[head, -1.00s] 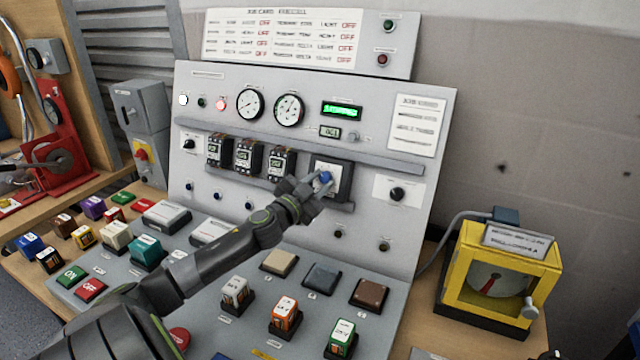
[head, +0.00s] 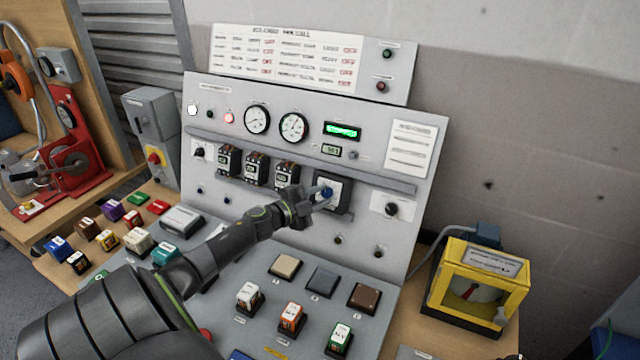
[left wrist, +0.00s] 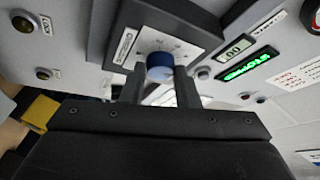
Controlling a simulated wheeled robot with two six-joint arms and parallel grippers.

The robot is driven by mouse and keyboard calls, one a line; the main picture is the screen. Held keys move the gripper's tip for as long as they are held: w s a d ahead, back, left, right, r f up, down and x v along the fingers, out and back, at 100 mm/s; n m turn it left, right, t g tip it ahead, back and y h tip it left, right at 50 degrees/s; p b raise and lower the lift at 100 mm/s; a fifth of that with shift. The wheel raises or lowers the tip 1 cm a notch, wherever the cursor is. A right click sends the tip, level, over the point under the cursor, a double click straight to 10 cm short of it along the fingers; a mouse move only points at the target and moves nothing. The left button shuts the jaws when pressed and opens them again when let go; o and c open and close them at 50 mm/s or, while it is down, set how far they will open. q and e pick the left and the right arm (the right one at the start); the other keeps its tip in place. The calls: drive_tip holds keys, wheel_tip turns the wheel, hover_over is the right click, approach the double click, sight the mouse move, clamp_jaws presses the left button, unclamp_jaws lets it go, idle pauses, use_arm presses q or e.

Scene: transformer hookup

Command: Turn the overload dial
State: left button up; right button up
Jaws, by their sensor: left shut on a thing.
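The overload dial (head: 326,193) is a small blue knob on a dark block with a white scale plate, set in the upright grey panel. In the left wrist view the blue knob (left wrist: 159,66) sits between the two fingers. My left gripper (head: 318,197) reaches in from the lower left and is shut on the blue knob. Its fingers (left wrist: 158,86) hide the lower part of the scale plate. The knob's exact pointer position cannot be made out. My right gripper is in neither view.
Several small breaker-like modules (head: 256,168) sit left of the dial. A black knob (head: 391,209) is to its right. A green display (head: 342,131) and two gauges (head: 293,127) are above. Loose coloured blocks stand on the sloped desk below. A yellow box (head: 478,290) stands at right.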

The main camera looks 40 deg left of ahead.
use_arm(q)
drive_tip(key=m+g+p, duration=0.1)
drive_tip(key=m+p, duration=0.1)
drive_tip(key=p, duration=0.1)
drive_tip(key=r+m+g+h+p, duration=0.1)
drive_tip(key=m+p, duration=0.2)
drive_tip(key=p, duration=0.1)
drive_tip(key=shift+w+a+r, duration=0.1)
drive_tip(key=shift+w+r, duration=0.05)
drive_tip(key=shift+r, duration=0.05)
drive_tip(key=shift+f+m+g, duration=0.15)
drive_tip(key=shift+m+g, duration=0.25)
drive_tip(key=shift+m, duration=0.2)
drive_tip(key=shift+f+m, duration=0.1)
drive_tip(key=shift+m, duration=0.3)
drive_tip(key=shift+m+g, duration=1)
drive_tip(key=shift+m, duration=0.4)
drive_tip(key=o, duration=1)
